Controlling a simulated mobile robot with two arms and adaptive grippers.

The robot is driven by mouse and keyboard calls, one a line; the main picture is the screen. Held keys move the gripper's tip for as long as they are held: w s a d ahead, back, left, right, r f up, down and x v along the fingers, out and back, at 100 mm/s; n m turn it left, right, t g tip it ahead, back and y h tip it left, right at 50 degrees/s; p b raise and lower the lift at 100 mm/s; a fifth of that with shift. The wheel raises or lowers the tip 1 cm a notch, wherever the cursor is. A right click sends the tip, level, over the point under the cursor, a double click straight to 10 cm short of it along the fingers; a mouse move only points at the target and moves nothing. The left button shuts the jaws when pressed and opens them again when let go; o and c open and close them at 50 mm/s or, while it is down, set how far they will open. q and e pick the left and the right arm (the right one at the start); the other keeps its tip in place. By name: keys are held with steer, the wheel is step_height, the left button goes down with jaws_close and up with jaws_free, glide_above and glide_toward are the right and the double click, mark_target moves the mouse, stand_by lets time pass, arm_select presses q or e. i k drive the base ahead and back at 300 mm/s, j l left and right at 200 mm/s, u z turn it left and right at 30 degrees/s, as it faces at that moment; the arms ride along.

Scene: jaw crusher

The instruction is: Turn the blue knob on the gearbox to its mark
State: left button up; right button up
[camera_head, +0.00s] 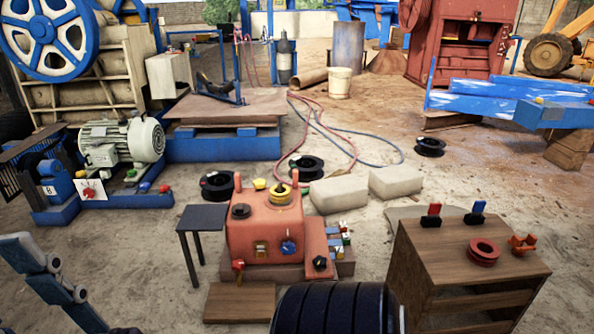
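The orange-red gearbox (262,226) stands on the ground in the middle, with a small table-like stand beside it on the left. The blue knob (288,246) is on its front face, right of a small brownish fitting (261,248). The knob has a light pointer line; its mark is too small to make out. Jointed dark grey-blue parts, which seem to belong to my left arm or gripper (52,280), show at the lower left, well apart from the knob. Their finger opening cannot be made out. Nothing touches the knob.
A wooden cabinet (468,262) at right carries red and blue handled parts and a red ring. A black knob (320,263) sits on the gearbox's lower right. A motor (122,140) stands left.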

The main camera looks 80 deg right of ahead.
mark_target(288, 248)
steer(key=i+z, duration=0.2)
steer(key=z, duration=1.4)
